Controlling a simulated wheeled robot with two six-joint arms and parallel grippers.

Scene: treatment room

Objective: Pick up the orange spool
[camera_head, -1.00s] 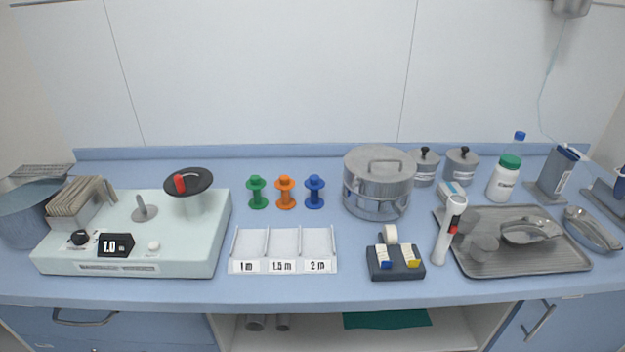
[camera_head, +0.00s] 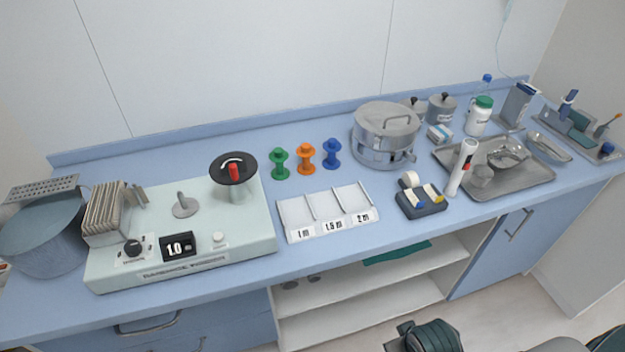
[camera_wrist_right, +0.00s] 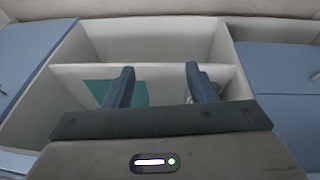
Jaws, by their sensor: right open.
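The orange spool (camera_head: 305,158) stands upright on the blue counter, between the green spool (camera_head: 280,163) and the blue spool (camera_head: 331,153). It is behind the white three-compartment tray (camera_head: 330,231). My right gripper (camera_wrist_right: 160,80) is open and empty in the right wrist view, facing the open shelves under the counter. The spools do not show in that view. In the head view, a dark part of my right arm shows at the bottom, well below the counter and far from the spool. My left gripper is not in view.
A pale machine (camera_head: 200,258) with a dark disc stands left of the spools. A steel drum (camera_head: 384,140) stands close to their right. A tape dispenser (camera_head: 421,205) and a metal tray (camera_head: 520,185) lie farther right. The counter's front edge faces me.

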